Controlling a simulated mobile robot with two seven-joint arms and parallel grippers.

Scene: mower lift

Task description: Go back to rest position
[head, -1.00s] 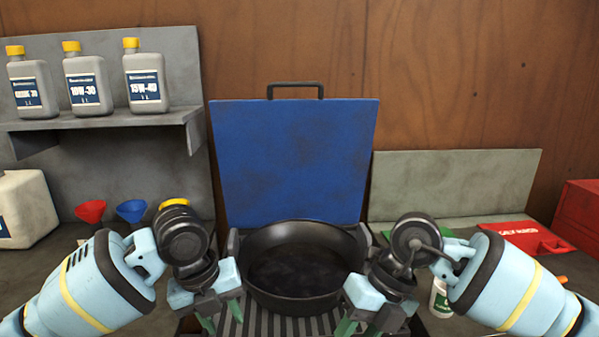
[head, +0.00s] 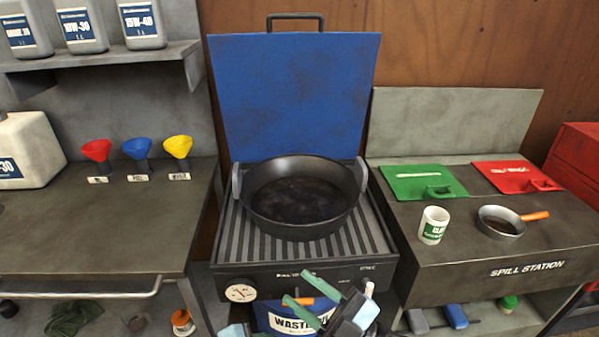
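A black pan (head: 258,212) with dark contents sits level on the ribbed grey top of a stand (head: 372,232), between two upright grey side pieces. Both grippers are clear of the pan. My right gripper (head: 296,288) is low in front of the stand, its two green fingers apart and pointing left, with nothing seen held. Of my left arm, only a light blue piece (head: 236,331) shows at the bottom edge. Its fingers are not clearly visible. A blue panel (head: 290,100) with a black handle stands upright behind the pan.
A blue waste bin (head: 272,318) is partly hidden behind my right gripper. Three funnels (head: 136,148) stand on the left bench. On the right spill station (head: 520,268) are a white can (head: 433,225), a small pan (head: 502,222), and green (head: 410,180) and red lids.

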